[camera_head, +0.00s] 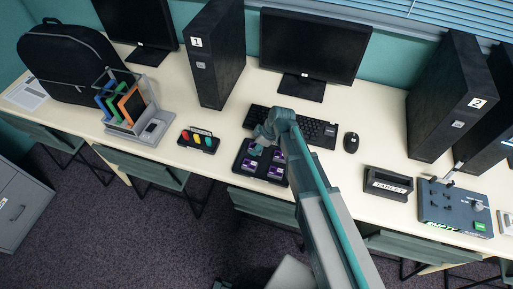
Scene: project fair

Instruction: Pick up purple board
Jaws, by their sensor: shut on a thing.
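Several small purple boards, one of them at the tray's front left (249,164), sit in a dark tray (262,171) on the desk. More purple boards show at the tray's right side (275,172). My gripper (257,148) is low over the tray's back left compartment. It is shut on a purple board there, which my gripper mostly hides. I cannot tell whether that board is clear of the tray.
A black keyboard (318,132) and mouse (351,142) lie behind the tray. A small black holder with coloured pieces (199,140) stands to the left. A "TARGET" stand (388,184) and a control panel (455,207) stand to the right. Computer towers and monitors stand at the back.

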